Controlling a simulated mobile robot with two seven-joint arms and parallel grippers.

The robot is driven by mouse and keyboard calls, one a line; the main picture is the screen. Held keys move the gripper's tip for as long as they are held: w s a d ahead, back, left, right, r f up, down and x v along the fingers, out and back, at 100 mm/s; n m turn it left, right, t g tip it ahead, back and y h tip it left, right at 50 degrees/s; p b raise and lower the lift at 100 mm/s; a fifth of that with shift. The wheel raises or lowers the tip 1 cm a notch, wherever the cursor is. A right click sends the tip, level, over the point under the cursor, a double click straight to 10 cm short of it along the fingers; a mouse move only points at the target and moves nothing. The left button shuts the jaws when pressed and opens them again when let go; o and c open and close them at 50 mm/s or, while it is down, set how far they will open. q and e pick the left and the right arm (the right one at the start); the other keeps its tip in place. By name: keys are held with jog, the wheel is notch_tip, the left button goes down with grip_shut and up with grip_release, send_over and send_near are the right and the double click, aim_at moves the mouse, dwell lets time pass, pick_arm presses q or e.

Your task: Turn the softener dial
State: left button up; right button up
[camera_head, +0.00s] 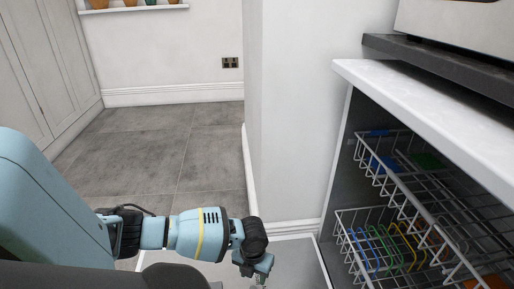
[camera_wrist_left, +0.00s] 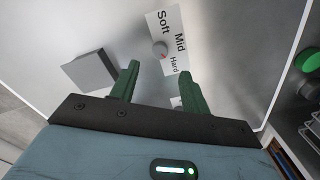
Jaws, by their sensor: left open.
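The softener dial (camera_wrist_left: 159,49) is a small round grey knob with a reddish mark, on a pale panel. A white label (camera_wrist_left: 180,40) reading Soft, Mid and Hard is beside it. My left gripper (camera_wrist_left: 159,69) is open, its two green fingers apart and pointing toward the dial. The dial shows just beyond the fingertips, between their lines; I cannot tell the remaining gap, and nothing is held. In the head view my left gripper (camera_head: 255,268) is low over the lowered white dishwasher door (camera_head: 297,257); the dial is not visible there. My right gripper is not in view.
A grey block (camera_wrist_left: 90,70) is on the panel left of the fingers. The open dishwasher has an upper rack (camera_head: 400,180) and a lower rack (camera_head: 345,237) with coloured plates, right of my gripper. A white worktop (camera_head: 430,110) overhangs them. Grey floor (camera_head: 160,135) is clear at left.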

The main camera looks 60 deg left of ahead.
aim_at(253, 287)
pick_arm(q)
jog(key=shift+f, duration=0.5)
notch_tip(253, 287, down, 6)
jog(key=b, duration=0.3)
jog(key=shift+f+b, duration=0.3)
jog(key=shift+f, duration=0.05)
jog(key=c, duration=1)
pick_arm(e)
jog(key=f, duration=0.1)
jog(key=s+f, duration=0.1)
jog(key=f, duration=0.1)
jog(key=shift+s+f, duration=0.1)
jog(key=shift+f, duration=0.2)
